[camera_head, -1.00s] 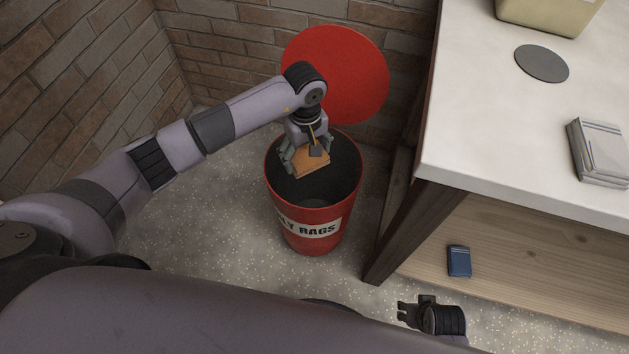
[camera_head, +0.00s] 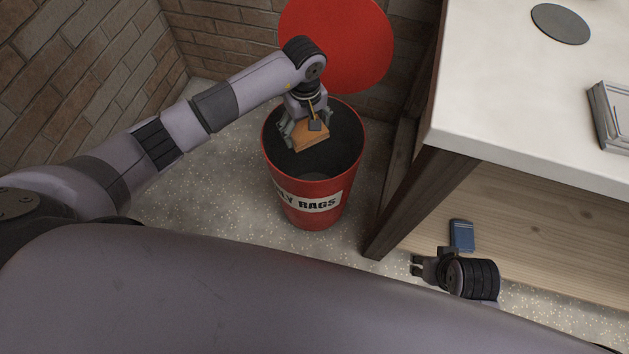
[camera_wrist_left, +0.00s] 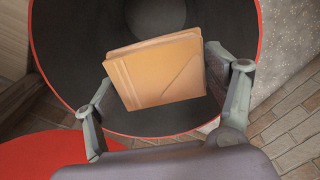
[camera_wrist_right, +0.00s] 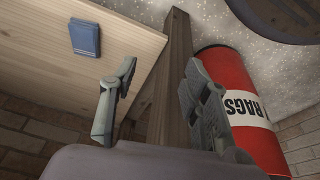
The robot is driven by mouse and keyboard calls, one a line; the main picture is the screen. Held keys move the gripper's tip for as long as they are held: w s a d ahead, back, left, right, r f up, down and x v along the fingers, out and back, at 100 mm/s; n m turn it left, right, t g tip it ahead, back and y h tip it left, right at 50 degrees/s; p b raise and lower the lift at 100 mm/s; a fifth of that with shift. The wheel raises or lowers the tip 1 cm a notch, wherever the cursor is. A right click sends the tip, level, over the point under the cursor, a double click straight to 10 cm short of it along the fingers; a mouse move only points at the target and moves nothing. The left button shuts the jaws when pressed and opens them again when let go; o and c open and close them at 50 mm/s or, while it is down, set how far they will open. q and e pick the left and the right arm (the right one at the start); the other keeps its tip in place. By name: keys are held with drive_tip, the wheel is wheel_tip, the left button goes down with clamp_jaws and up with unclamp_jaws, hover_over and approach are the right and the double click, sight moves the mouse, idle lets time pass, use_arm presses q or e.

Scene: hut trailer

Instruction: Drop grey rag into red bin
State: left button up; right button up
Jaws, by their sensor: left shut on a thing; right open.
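The red bin (camera_head: 318,208) stands open on the floor, its label partly reading "RAGS". Its round red lid (camera_head: 337,45) is raised behind it. My left gripper (camera_head: 307,133) is shut on an orange-tan folded rag (camera_head: 311,138), held over the bin's mouth. In the left wrist view the rag (camera_wrist_left: 155,72) sits between both fingers with the dark bin interior behind it. A grey folded stack (camera_head: 613,115), perhaps rags, lies on the white tabletop at the right. My right gripper (camera_head: 417,265) is open and empty, low by the table's lower shelf; it also shows in the right wrist view (camera_wrist_right: 162,68).
The white-topped table (camera_head: 500,110) stands right of the bin, with a dark leg (camera_head: 415,200) close to it. A blue folded item (camera_head: 462,235) lies on its wooden lower shelf (camera_head: 550,230). A grey disc (camera_head: 561,24) lies on top. Brick walls close the corner behind.

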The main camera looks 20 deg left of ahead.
use_arm(q)
drive_tip(key=shift+f, duration=0.6)
use_arm(e)
drive_tip(key=shift+v, duration=1.4)
drive_tip(key=shift+w+d, duration=0.1)
drive_tip(key=shift+w, duration=0.1)
use_arm(q)
drive_tip(key=o, duration=1.2)
drive_tip(key=shift+c, duration=0.2)
drive_tip(key=shift+r, duration=0.1)
wheel_tip(320, 180, up, 12)
